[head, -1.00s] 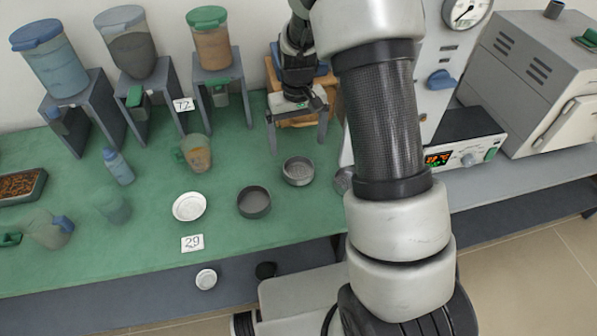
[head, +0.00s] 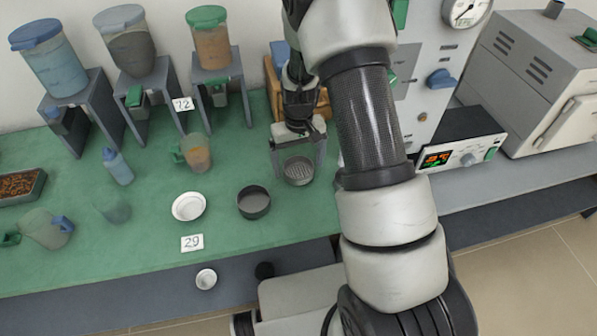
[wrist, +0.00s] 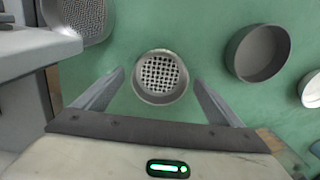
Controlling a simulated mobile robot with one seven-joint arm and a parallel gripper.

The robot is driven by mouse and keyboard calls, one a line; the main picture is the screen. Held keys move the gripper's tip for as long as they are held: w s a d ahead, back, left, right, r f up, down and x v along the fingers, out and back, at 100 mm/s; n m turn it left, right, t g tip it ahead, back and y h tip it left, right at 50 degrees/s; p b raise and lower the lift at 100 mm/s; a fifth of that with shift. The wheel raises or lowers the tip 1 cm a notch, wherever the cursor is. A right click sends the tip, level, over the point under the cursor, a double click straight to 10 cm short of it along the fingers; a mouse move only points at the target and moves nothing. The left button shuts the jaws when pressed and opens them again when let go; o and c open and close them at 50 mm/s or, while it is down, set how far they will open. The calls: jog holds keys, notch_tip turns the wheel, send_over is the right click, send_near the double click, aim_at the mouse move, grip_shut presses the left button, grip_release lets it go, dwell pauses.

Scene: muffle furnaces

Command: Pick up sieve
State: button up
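The sieve (head: 298,172) is a small round grey metal cup with a mesh bottom, standing on the green mat. In the wrist view the sieve (wrist: 160,78) lies between and slightly beyond the two fingers, its mesh facing up. My gripper (head: 298,176) is open and empty, pointing down over the sieve, with one finger to each side. In the wrist view my gripper (wrist: 159,80) shows a gap on both sides of the sieve. Finger height relative to the rim is hard to tell.
A second mesh-bottomed vessel (wrist: 84,14) is at the wrist view's upper left. A dark empty pan (head: 254,203) and a white dish (head: 188,207) stand to the left. A beaker (head: 196,155) and dispenser stands (head: 222,88) are behind. The furnace controller (head: 460,155) is right.

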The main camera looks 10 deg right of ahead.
aim_at(295, 174)
jog(key=c, duration=1)
jog(key=shift+r, duration=0.15)
notch_tip(295, 174, up, 9)
jog(key=a, duration=0.1)
jog(key=s+a, duration=0.8)
jog(key=a, duration=0.5)
jog(key=shift+w+f+b, duration=0.15)
jog(key=shift+f+b, duration=0.7)
jog(key=shift+f, duration=0.15)
jog(key=shift+w+f+b, duration=0.1)
jog(key=shift+f+b, duration=0.75)
jog(key=shift+f, duration=0.15)
